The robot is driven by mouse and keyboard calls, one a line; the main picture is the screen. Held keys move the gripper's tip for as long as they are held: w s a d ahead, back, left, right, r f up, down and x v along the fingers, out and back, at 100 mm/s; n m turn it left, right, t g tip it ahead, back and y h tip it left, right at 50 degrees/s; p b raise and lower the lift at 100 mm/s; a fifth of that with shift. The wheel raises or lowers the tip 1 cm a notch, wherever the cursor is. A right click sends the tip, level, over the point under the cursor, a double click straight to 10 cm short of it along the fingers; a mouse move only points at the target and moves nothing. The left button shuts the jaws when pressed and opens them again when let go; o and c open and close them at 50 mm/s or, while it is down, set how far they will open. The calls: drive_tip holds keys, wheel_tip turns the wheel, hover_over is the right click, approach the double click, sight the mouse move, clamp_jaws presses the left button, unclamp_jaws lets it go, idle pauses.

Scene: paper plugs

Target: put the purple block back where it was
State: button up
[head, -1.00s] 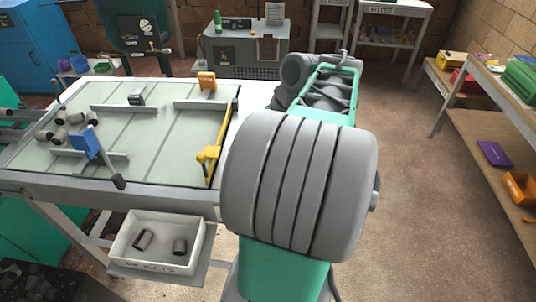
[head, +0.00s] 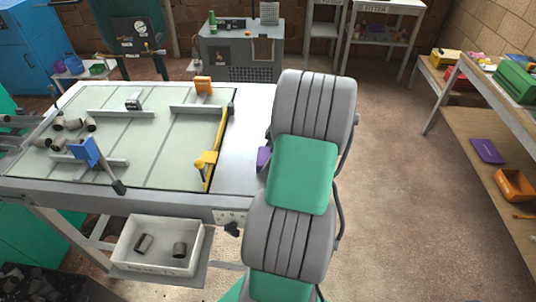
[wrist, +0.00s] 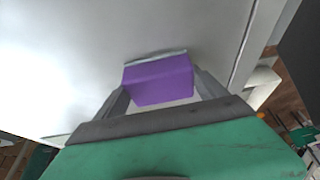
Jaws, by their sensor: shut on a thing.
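The purple block (wrist: 158,82) sits between the two grey fingers of my gripper (wrist: 162,92) in the wrist view. The fingers are closed on its sides. A pale grey surface lies beyond it, with a thin light strip along the block's far edge. In the head view a small part of the purple block (head: 263,157) shows at the left edge of my arm, over the bare right part of the table (head: 245,130). My arm hides the rest of the block and the gripper there. I cannot tell whether the block touches the tabletop.
A pale green board with rails, a blue clamp (head: 88,152), a yellow lever (head: 206,163) and several grey plugs covers the table's left. A white bin (head: 155,270) with two plugs stands below. A flat purple thing (head: 487,151) lies on the right shelf.

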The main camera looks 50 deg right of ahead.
drive_tip(key=shift+f, duration=0.1)
drive_tip(key=shift+f+b, duration=0.2)
drive_tip(key=shift+b, duration=0.15)
drive_tip(key=o, duration=1.2)
drive_tip(key=shift+r, duration=0.15)
drive_tip(key=shift+o, duration=0.2)
